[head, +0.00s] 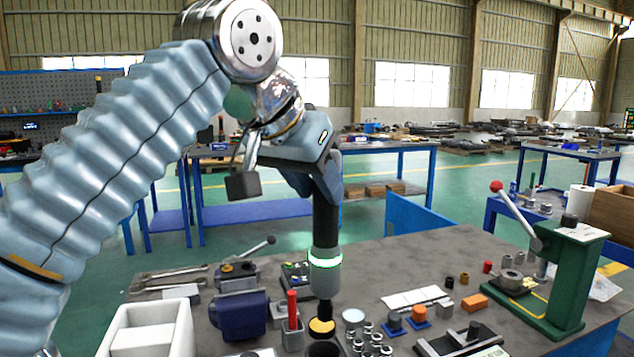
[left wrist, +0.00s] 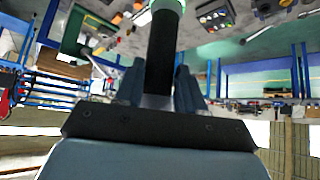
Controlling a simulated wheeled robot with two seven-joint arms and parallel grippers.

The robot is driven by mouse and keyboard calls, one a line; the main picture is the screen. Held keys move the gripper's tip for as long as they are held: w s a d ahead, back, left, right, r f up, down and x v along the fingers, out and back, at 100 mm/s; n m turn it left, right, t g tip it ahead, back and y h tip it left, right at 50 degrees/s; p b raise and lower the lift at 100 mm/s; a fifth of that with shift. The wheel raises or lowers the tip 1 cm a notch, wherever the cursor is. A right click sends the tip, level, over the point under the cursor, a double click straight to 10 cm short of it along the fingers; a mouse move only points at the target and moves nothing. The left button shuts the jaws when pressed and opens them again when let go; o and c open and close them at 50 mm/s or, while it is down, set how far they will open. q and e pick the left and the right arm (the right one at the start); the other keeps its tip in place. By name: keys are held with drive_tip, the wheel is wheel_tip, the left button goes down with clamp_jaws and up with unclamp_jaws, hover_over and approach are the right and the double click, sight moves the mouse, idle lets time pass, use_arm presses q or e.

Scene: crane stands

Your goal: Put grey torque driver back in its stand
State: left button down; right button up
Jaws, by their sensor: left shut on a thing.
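The grey torque driver (head: 325,283) hangs upright over the front of the workbench. It has a black upper handle, a glowing green-white ring and a dark lower nose. My left gripper (head: 325,190) is shut on its black handle near the top. In the left wrist view, the handle (left wrist: 161,62) stands between the gripper's two fingers (left wrist: 160,88). Directly below the nose is a yellow-topped round piece (head: 320,328), with a dark round cup (head: 323,349) at the picture's bottom edge. I cannot tell which is the stand, or whether the nose touches the yellow piece. My right gripper is not seen.
A red-handled tool in a grey holder (head: 292,325) stands close left of the driver. A blue vise-like block (head: 243,318) and white bin (head: 150,330) are further left. Small metal cylinders (head: 368,338) stand close right. A green lever press (head: 565,285) stands at the right.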

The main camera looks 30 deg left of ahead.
use_arm(q)
drive_tip(key=b, duration=0.5)
hover_over(317, 288)
drive_tip(key=shift+s+f, duration=0.15)
drive_tip(key=shift+f, duration=1.25)
drive_tip(key=shift+s+f, duration=0.1)
drive_tip(key=shift+f, duration=1.3)
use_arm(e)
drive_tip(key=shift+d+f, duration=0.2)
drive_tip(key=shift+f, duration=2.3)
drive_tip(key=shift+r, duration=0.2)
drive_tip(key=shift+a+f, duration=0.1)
use_arm(q)
drive_tip(key=shift+f+b, duration=2.9)
drive_tip(key=shift+f, duration=0.8)
drive_tip(key=shift+f+b, duration=0.8)
drive_tip(key=shift+f, duration=0.2)
drive_tip(key=c, duration=0.7)
unclamp_jaws()
drive_tip(key=shift+o, duration=0.5)
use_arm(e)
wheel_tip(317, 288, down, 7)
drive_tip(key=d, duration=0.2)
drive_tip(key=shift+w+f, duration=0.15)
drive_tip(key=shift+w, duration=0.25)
